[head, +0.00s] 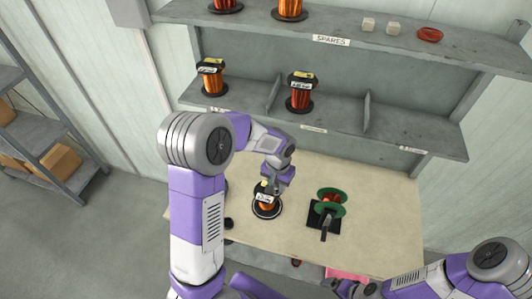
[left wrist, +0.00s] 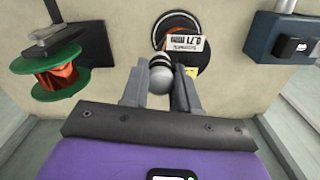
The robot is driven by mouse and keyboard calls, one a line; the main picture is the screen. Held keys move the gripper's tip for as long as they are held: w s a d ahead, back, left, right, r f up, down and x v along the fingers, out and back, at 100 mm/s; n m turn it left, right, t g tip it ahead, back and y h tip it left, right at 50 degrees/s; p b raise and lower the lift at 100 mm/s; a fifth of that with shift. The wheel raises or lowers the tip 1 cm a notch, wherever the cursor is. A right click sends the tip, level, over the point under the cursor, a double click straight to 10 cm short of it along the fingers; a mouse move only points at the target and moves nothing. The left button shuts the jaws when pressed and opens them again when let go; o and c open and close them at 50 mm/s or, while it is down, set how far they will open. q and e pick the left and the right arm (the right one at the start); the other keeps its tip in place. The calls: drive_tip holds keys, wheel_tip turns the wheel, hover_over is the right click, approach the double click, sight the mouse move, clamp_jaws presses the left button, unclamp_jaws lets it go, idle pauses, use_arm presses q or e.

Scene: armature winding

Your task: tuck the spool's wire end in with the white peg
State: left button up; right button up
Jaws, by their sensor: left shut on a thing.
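A copper-wound spool (head: 266,207) with black flanges and a white label stands on the bench below my left gripper (head: 277,183). In the left wrist view the spool (left wrist: 178,28) shows its label, reading about 0.71 mm. There my left gripper (left wrist: 160,88) is shut on a pale, round-ended piece with dark bands, which looks like the white peg (left wrist: 160,74). The peg is in front of the spool in that view; I cannot tell whether they touch. The wire end cannot be made out. My right gripper (head: 345,288) is at the bottom right, away from the spool; its jaws are unclear.
A green-flanged winder (head: 330,203) on a black base stands right of the spool. A dark box (left wrist: 284,36) stands on the spool's other side. The shelves (head: 320,118) behind hold several spools. Bare bench (head: 382,215) lies to the right. Something pink (head: 345,273) is at the front.

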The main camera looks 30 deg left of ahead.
use_arm(q)
drive_tip(key=w+a+r+p, duration=0.1)
drive_tip(key=a+r+p, duration=0.3)
drive_tip(key=r, duration=0.3)
use_arm(e)
wheel_tip(320, 180, up, 6)
drive_tip(key=f, duration=0.1)
use_arm(q)
drive_tip(key=f+b, duration=0.3)
drive_tip(key=f, duration=0.1)
drive_tip(key=f+b, duration=0.3)
drive_tip(key=f, duration=0.2)
drive_tip(key=shift+w+a+f, duration=0.1)
drive_tip(key=shift+w+a, duration=0.1)
use_arm(e)
wheel_tip(320, 180, down, 6)
